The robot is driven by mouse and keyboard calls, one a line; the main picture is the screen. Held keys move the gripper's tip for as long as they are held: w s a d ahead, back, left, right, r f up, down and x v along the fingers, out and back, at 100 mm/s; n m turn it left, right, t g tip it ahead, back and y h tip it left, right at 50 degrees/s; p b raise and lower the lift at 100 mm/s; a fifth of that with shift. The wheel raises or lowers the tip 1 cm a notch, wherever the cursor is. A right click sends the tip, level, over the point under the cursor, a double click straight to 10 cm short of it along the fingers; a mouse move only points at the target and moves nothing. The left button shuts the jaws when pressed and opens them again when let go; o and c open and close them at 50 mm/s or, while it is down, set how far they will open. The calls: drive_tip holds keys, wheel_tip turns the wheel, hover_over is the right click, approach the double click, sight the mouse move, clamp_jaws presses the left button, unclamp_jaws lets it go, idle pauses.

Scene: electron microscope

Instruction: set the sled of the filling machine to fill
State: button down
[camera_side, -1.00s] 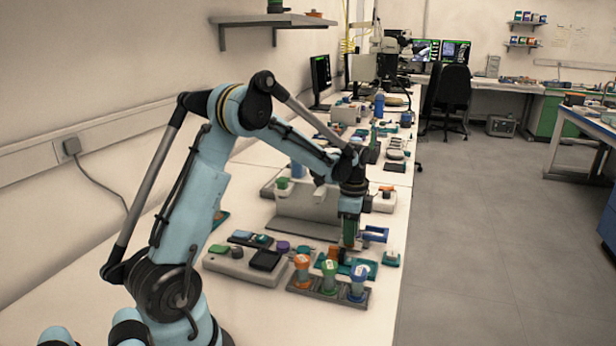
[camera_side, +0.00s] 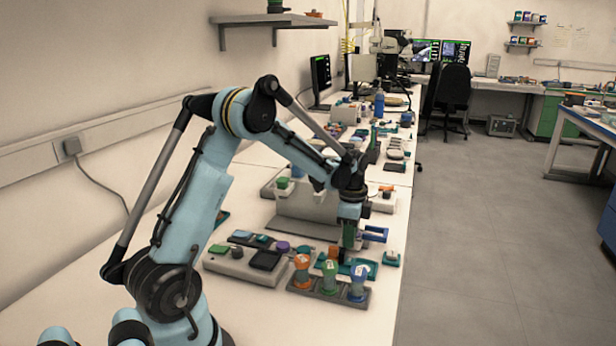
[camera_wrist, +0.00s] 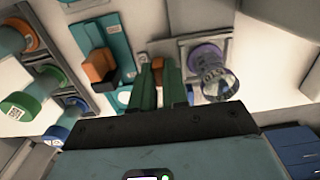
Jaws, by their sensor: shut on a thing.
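A teal plate with an orange block (camera_wrist: 101,65) lies just left of the fingers. A purple ring with a clear cup (camera_wrist: 212,72) is just right of them. I cannot read the sled's setting.
A dark rack with orange, green and blue capped vials (camera_side: 329,290) stands close in front of my gripper. A grey control box (camera_side: 236,266) is to the left. A blue bracket (camera_side: 375,235) rises just right of the fingers. The bench edge is close on the right.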

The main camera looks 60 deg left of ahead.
drive_tip(key=s+a, duration=0.3)
drive_tip(key=shift+s+a, duration=0.25)
drive_tip(key=c, duration=1.4)
unclamp_jaws()
drive_tip(key=shift+r, duration=0.1)
wheel_tip(320, 180, up, 12)
